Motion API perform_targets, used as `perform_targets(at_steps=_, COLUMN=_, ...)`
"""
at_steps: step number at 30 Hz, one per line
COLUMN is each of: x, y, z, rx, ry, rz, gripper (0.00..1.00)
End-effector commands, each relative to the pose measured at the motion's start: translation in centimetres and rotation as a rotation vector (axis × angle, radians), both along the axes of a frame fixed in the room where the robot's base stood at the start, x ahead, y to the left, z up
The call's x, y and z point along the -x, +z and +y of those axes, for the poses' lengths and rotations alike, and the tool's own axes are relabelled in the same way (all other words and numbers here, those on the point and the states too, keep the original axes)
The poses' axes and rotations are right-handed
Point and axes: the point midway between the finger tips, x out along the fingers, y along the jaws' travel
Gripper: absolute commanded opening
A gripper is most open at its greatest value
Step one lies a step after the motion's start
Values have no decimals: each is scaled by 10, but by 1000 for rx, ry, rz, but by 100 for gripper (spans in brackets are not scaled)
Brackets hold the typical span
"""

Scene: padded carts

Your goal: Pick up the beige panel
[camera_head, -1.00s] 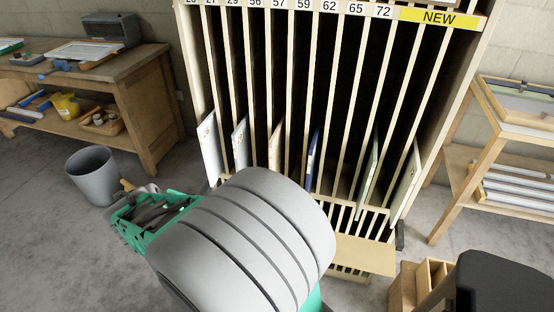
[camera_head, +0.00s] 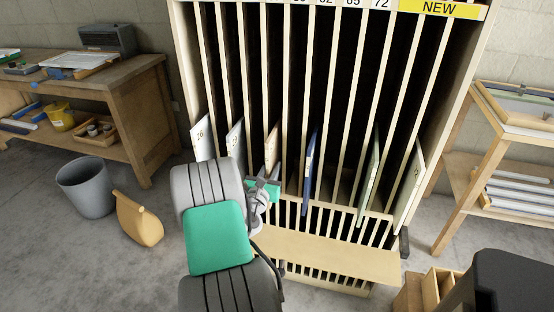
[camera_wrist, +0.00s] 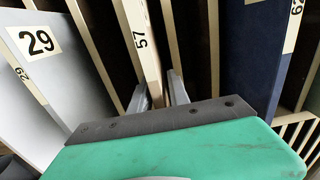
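The beige panel (camera_head: 272,146) stands upright in a slot of the tall wooden rack. In the wrist view its narrow front edge (camera_wrist: 143,42), marked 57, points toward me. My gripper (camera_head: 263,183) is in front of the lower part of this panel. In the wrist view the two fingers of my gripper (camera_wrist: 160,92) are apart, one on each side of the panel's edge. There seems to be a gap at the right finger; contact on the left cannot be told. The gripper's green body hides the panel's lower end.
A pale panel marked 29 (camera_wrist: 42,75) stands to the left and a dark blue panel (camera_head: 309,172) to the right. A wooden ledge (camera_head: 330,258) juts out below the slots. A grey bin (camera_head: 86,188) and a tan bag-like object (camera_head: 139,220) stand on the floor at left.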

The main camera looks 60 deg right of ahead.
Motion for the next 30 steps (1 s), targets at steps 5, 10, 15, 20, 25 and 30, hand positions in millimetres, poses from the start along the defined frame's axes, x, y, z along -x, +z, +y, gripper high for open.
perform_targets(at_steps=5, x=-4, y=2, z=-28, rx=-1, ry=-2, rz=-2, gripper=22)
perform_targets(at_steps=10, x=-6, y=2, z=-31, rx=-1, ry=0, rz=-1, gripper=22)
perform_targets(at_steps=15, x=-6, y=2, z=-30, rx=-1, ry=0, rz=-1, gripper=14)
perform_targets(at_steps=20, x=-6, y=2, z=-30, rx=-1, ry=0, rz=-1, gripper=1)
perform_targets(at_steps=25, x=-6, y=2, z=-30, rx=-1, ry=0, rz=-1, gripper=0)
perform_targets(at_steps=30, x=-6, y=1, z=-30, rx=-1, ry=0, rz=-1, gripper=0)
